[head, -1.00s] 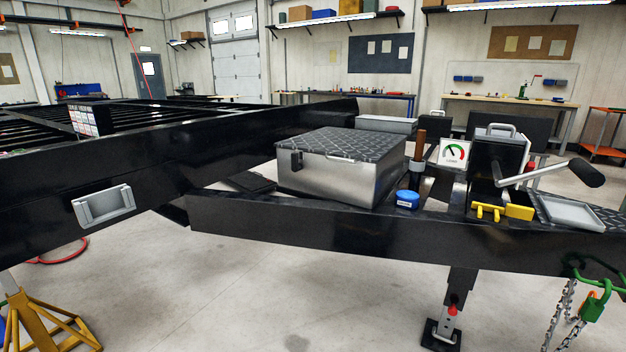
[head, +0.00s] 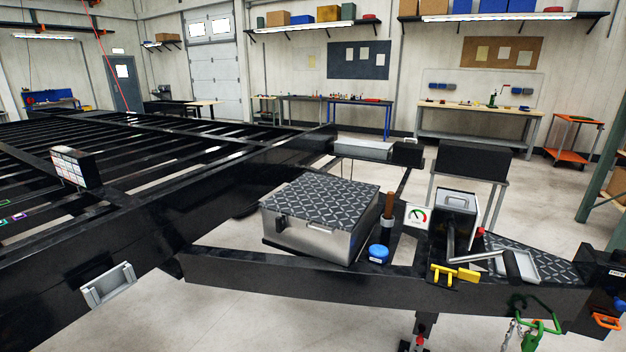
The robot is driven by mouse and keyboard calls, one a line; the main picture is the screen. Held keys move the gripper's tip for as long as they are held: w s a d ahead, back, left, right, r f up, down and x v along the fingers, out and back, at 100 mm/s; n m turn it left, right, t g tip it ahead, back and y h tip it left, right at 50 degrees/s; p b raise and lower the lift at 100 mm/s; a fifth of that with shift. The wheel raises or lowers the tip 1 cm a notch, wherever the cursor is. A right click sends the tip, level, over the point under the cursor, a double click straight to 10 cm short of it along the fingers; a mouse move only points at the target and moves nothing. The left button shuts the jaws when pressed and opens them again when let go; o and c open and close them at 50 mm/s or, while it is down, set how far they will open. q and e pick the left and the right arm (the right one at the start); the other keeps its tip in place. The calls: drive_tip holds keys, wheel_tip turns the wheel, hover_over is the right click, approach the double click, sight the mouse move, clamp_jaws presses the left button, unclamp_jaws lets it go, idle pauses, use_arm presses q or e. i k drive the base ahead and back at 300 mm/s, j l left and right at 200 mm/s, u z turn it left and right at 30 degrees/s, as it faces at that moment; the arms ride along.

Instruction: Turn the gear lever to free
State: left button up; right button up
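A winch-like box (head: 458,203) with a silver top and handle stands on the black trailer frame at the right. A silver crank (head: 480,257) with a black grip (head: 512,265) extends from it toward the right front. In front of the box sits a yellow lever-like part (head: 441,273) with a yellow block (head: 467,275) beside it. Which part is the gear lever, and any marking for free, I cannot tell at this size. Neither of my grippers is in view, and nothing touches the crank or the yellow parts.
A silver box with a dark tread lid (head: 318,205) stands left of the winch. Between them are a blue cap (head: 378,253), a brown-handled post (head: 388,205) and a gauge (head: 416,216). Green hook and chain hang at the front.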

sight(480, 232)
drive_tip(key=l+z, duration=0.3)
drive_tip(key=l, duration=0.8)
drive_tip(key=l+z, duration=0.25)
drive_tip(key=l, duration=0.8)
drive_tip(key=i, duration=0.05)
